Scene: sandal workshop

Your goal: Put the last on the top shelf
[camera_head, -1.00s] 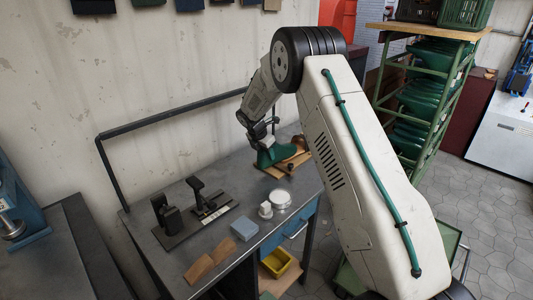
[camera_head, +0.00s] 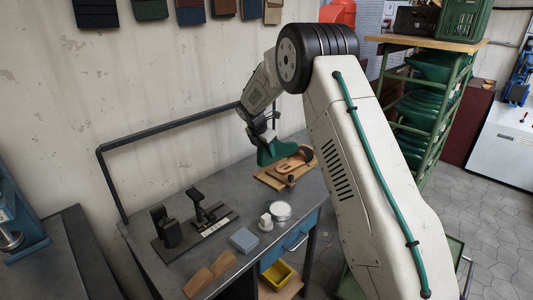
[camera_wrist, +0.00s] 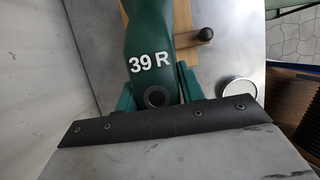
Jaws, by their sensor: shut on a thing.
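The last is green, marked "39 R" in white, and fills the upper middle of the wrist view (camera_wrist: 150,45). In the head view the last (camera_head: 270,152) hangs from my gripper (camera_head: 266,136), near the wooden board on the workbench. My gripper is shut on the last; the jaws also show in the wrist view (camera_wrist: 158,97). A shelf rack (camera_head: 437,125) with a green frame stands at the right, holding several green lasts or similar shapes on its tiers. Its wooden top shelf (camera_head: 420,41) carries crates.
A dark crate (camera_head: 416,20) and a green crate (camera_head: 463,17) occupy the rack top.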

